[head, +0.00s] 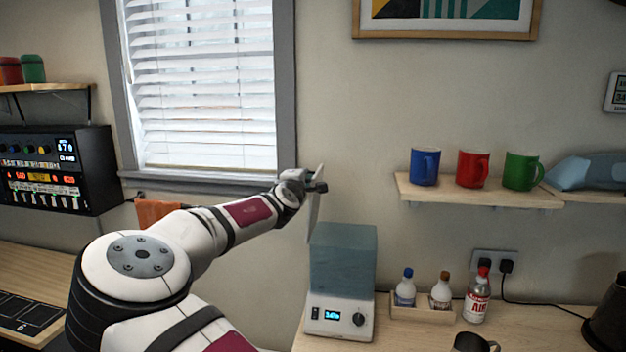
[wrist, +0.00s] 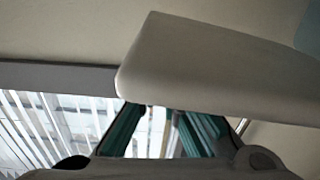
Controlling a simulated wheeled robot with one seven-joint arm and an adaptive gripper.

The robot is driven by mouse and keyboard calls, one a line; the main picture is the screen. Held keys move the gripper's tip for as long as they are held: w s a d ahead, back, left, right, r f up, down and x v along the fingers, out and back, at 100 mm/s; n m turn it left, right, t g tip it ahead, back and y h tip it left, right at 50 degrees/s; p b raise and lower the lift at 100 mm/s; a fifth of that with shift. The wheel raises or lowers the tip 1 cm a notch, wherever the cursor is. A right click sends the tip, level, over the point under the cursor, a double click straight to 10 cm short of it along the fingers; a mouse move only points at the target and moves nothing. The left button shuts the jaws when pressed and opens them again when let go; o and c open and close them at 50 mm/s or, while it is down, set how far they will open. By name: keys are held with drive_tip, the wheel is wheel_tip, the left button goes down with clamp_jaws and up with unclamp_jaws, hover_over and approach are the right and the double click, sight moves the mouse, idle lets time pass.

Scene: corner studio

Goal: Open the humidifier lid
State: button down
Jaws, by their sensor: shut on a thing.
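The humidifier has a white base with a lit display (head: 338,318) and a translucent blue-grey tank (head: 343,258). It stands on the wooden counter. Its white lid (head: 316,210) is tilted up, nearly upright, at the tank's left side. My gripper (head: 318,186) is at the lid's upper end, shut on it. In the wrist view the lid (wrist: 220,65) is a broad pale slab in front of my teal-padded fingers (wrist: 165,115). The exact contact between fingers and lid is partly hidden.
A small wooden tray (head: 422,312) with two bottles stands right of the humidifier, beside a red-capped bottle (head: 477,300). A dark mug (head: 474,343) is at the front. A shelf (head: 480,194) with mugs is above right. A window (head: 200,85) is behind my arm.

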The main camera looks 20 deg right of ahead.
drive_tip(key=shift+w+a+f+n+b, duration=0.2)
drive_tip(key=shift+w+a+f+n, duration=0.1)
drive_tip(key=shift+w+a+n, duration=0.3)
drive_tip(key=shift+w+a+f+n+b, duration=0.15)
drive_tip(key=shift+w+a+f+n, duration=0.15)
drive_tip(key=shift+a+n, duration=0.35)
drive_tip(key=shift+a, duration=0.15)
drive_tip(key=c, duration=1.7)
unclamp_jaws()
drive_tip(key=shift+r, duration=0.1)
drive_tip(key=v, duration=1.2)
